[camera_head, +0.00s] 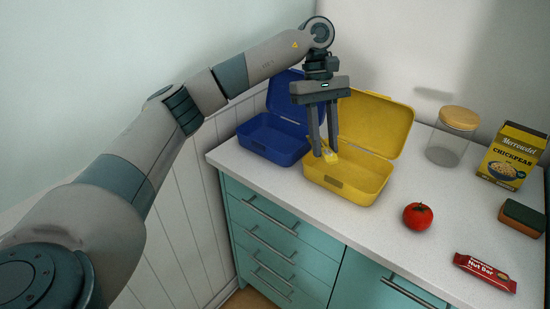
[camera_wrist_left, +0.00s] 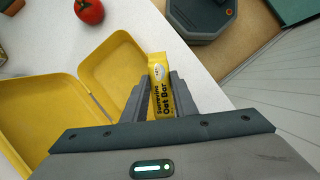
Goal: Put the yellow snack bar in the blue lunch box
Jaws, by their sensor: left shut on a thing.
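My left gripper (camera_head: 324,152) is shut on the yellow snack bar (camera_head: 330,155) and points down. The bar also shows between the fingers in the left wrist view (camera_wrist_left: 160,88), with its printed face visible. In the head view the bar overlaps the left side of the yellow lunch box (camera_head: 349,186); its height above the rim is hard to tell. The blue lunch box (camera_head: 268,150) stands open to the left of the yellow one, its lid raised at the back and partly behind the gripper. My right gripper is not in view.
A tomato (camera_head: 418,216), a red nut bar (camera_head: 485,272), a sponge (camera_head: 522,218), a chickpeas box (camera_head: 513,156) and a glass jar (camera_head: 448,145) with a wooden lid stand on the right of the counter. The yellow lid (camera_head: 376,122) stands up behind its box.

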